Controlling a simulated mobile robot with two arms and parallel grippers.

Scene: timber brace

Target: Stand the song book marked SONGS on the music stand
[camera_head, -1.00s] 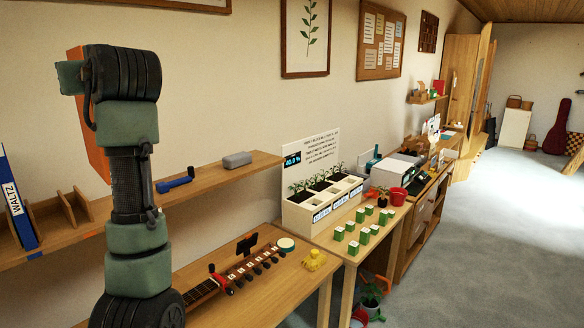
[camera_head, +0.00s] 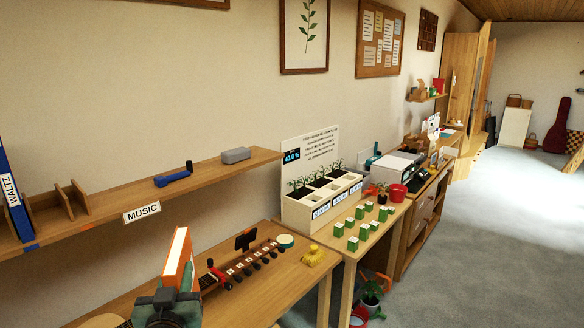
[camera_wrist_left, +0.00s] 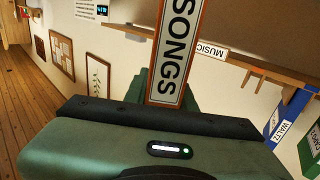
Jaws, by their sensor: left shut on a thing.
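The orange song book (camera_head: 178,262) is upright in my left gripper (camera_head: 168,300), low over the near part of the wooden table in the head view. Its spine, marked SONGS (camera_wrist_left: 178,50), faces the camera in the left wrist view, with the gripper (camera_wrist_left: 165,108) shut around its lower end. The gripper hides the book's bottom, so I cannot tell whether it touches anything. My right gripper is out of view.
Above is a wall shelf (camera_head: 110,202) with a MUSIC label (camera_head: 142,213), dividers and a blue WALTZ book (camera_head: 15,200). A planter (camera_head: 320,205) stands farther right.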

